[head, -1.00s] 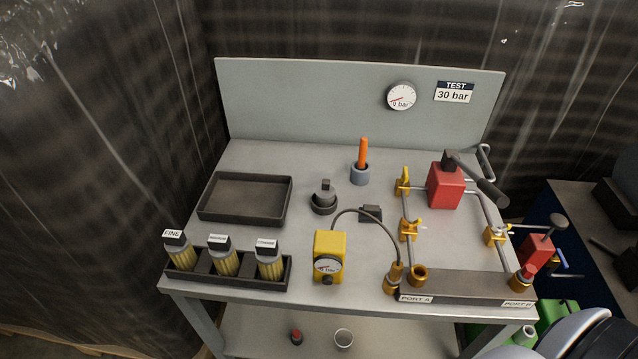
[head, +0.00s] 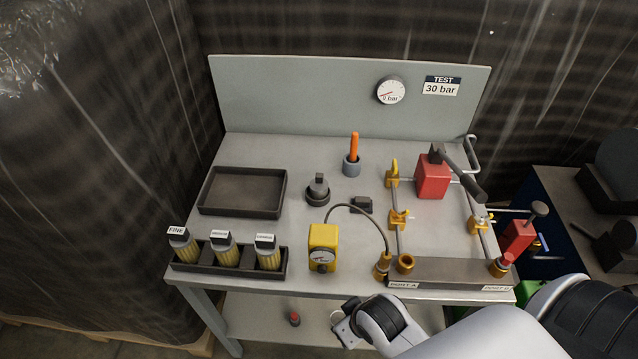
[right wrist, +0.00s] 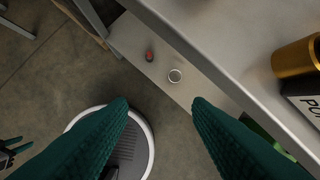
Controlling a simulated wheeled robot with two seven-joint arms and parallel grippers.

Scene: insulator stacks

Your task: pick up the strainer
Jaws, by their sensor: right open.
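Three strainer cartridges with yellow ribbed bodies and dark caps stand in a dark rack (head: 222,270) at the table's front left: one labelled FINE (head: 181,247), a middle one (head: 223,254) whose label is too small to read surely, and a right one (head: 268,257), also hard to read. My right gripper (right wrist: 160,104) is open and empty, its teal fingers wide apart. In the head view its arm reaches in from the lower right, in front of the table edge, right of the rack. A small dark shape with teal tips (right wrist: 10,146), apparently my left gripper, shows at the wrist view's left edge.
A dark empty tray (head: 243,192) lies behind the rack. A yellow gauge box (head: 323,246) with a hose stands right of it. Brass fittings and a red block (head: 433,178) fill the right side.

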